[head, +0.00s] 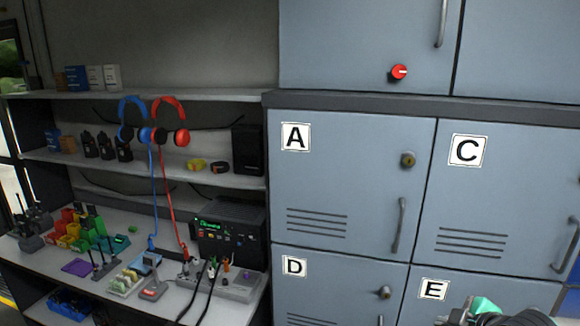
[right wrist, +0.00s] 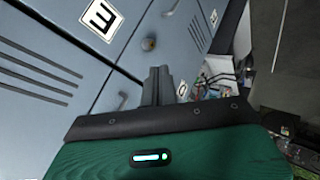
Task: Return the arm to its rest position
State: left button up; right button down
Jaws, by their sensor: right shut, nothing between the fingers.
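My right gripper (head: 484,309) shows only in part at the bottom right edge of the head view, in front of the lower lockers near the locker door marked E (head: 433,289). In the right wrist view its two dark fingers (right wrist: 158,74) are together, with nothing between them. The fingers point toward the grey locker fronts, and no contact with them shows. Most of the right arm is outside the head view. My left arm and gripper are not in view.
Grey lockers marked A (head: 296,137), C (head: 468,151) and D (head: 294,266) have handles standing out. A red knob (head: 399,72) sits above. At left, a desk holds radios, a black device (head: 231,232) and cables; blue headphones (head: 132,108) and red headphones (head: 170,108) hang above.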

jog(key=s+a+f+m+g+h, duration=0.1)
jog(key=s+a+f+m+g, duration=0.3)
jog(key=s+f, duration=0.75)
jog(key=s+a+f+m+g+h, duration=0.15)
jog(key=s+a+f+m, duration=0.4)
jog(key=s+f, duration=0.6)
jog(key=s+f+g+b, duration=0.1)
jog(key=s+f, duration=0.1)
jog(key=f, duration=1.3)
jog(key=s+f+g, duration=0.1)
jog(key=s+f, duration=0.1)
jog(key=f, duration=1.3)
jog(key=s+d+f+g+b, duration=0.1)
jog(key=s+d+f, duration=0.1)
jog(key=s+f, duration=1.6)
notch_tip(320, 180, down, 2)
jog(key=shift+s+d+f+n+y, duration=0.15)
jog(key=shift+s+d+n+y, duration=0.15)
jog(key=shift+d+n+y, duration=0.05)
